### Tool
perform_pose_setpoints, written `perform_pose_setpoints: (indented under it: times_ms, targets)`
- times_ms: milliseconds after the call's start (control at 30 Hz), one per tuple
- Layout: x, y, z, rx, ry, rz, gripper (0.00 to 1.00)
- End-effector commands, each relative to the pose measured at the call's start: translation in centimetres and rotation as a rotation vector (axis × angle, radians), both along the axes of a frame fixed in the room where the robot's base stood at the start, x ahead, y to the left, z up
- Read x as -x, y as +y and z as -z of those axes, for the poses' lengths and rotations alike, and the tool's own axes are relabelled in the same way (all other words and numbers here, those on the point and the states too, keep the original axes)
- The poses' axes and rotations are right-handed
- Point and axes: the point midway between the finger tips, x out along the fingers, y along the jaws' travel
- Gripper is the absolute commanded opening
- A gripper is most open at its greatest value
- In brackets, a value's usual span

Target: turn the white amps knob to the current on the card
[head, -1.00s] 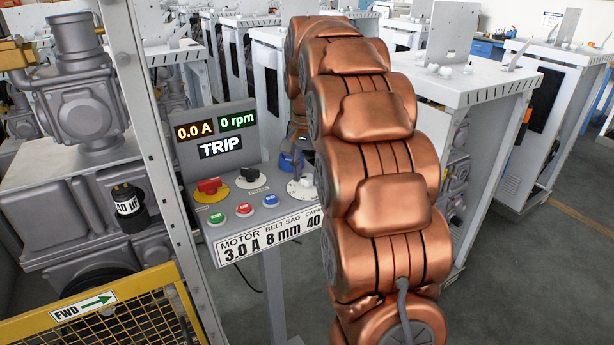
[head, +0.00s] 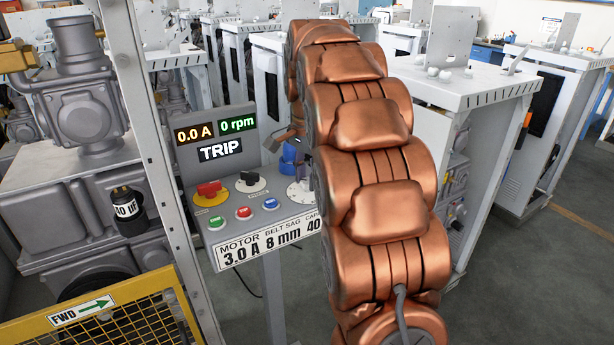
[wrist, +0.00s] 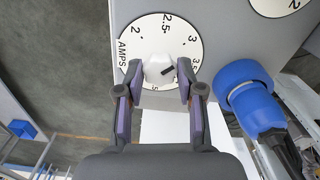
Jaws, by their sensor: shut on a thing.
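The white amps knob (wrist: 158,69) sits on a round white dial (wrist: 150,22) in the wrist view. The dial reads 2, 2.5 and higher numbers on the right; the lower part is hidden. The knob's black mark points right and slightly up, on the higher side of 2.5. My gripper (wrist: 160,82) is shut on the knob, one finger on each side. In the head view the dial (head: 297,193) is partly hidden by my copper arm. The card (head: 240,257) reads MOTOR 3.0 A, 8 mm belt sag and a partly covered 40.
The panel (head: 196,172) shows 0.0 A, 0 rpm and TRIP. A red knob (head: 209,189), a black knob (head: 250,178) and several push buttons share it. A blue fitting (wrist: 245,90) stands close right of my gripper. A yellow guard (head: 110,322) and post are at left.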

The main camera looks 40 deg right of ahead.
Motion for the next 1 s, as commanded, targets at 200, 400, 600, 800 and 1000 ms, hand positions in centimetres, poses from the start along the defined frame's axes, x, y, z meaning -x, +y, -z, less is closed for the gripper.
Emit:
perform_pose_setpoints:
  times_ms: [200, 400, 600, 800, 1000]
  targets:
    - [-0.1, 0.0, -0.1, 0.002, -0.003, 0.000, 0.03]
    - [0.0, 0.0, -0.1, 0.002, -0.003, -0.001, 0.51]
    - [0.0, 0.0, 0.0, 0.001, -0.001, -0.001, 0.62]
    - [0.0, 0.0, -0.1, 0.001, -0.001, -0.002, 0.62]
    - [-0.1, 0.0, -1.1, 0.002, -0.003, -0.002, 0.62]
